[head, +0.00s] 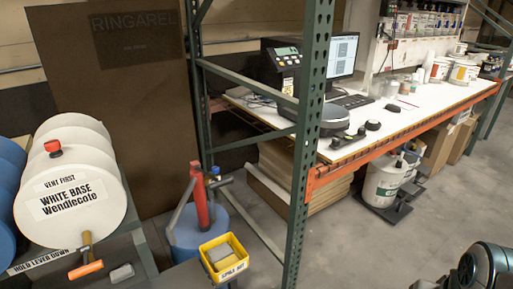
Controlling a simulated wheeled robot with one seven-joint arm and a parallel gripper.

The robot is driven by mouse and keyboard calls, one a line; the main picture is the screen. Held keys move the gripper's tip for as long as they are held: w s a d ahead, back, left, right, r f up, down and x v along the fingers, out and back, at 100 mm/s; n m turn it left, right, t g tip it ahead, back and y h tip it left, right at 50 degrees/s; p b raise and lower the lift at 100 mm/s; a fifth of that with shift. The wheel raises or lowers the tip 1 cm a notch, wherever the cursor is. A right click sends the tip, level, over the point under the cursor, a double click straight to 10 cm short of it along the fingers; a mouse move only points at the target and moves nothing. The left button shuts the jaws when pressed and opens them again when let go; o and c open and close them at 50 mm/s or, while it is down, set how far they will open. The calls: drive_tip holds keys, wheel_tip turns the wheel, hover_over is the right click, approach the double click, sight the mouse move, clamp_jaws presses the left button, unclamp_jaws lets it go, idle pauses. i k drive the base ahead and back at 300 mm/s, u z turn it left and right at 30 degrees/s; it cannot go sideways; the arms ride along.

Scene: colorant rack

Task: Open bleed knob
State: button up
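Part of my arm shows at the bottom right corner, far from the drum. My gripper's fingers do not show.
A label below the drum reads "HOLD LEVER DOWN". A yellow bin (224,259) and a blue container (185,238) with a red pump (200,198) stand right of the drum. A green rack post (308,150) and a white-topped bench (385,115) lie beyond. Floor is clear at lower middle.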

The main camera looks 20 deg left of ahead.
sight(216, 169)
drive_tip(key=u, duration=0.4)
drive_tip(key=i, duration=1.05)
drive_tip(key=u, duration=1.3)
drive_tip(key=i, duration=0.4)
drive_tip(key=u, duration=0.25)
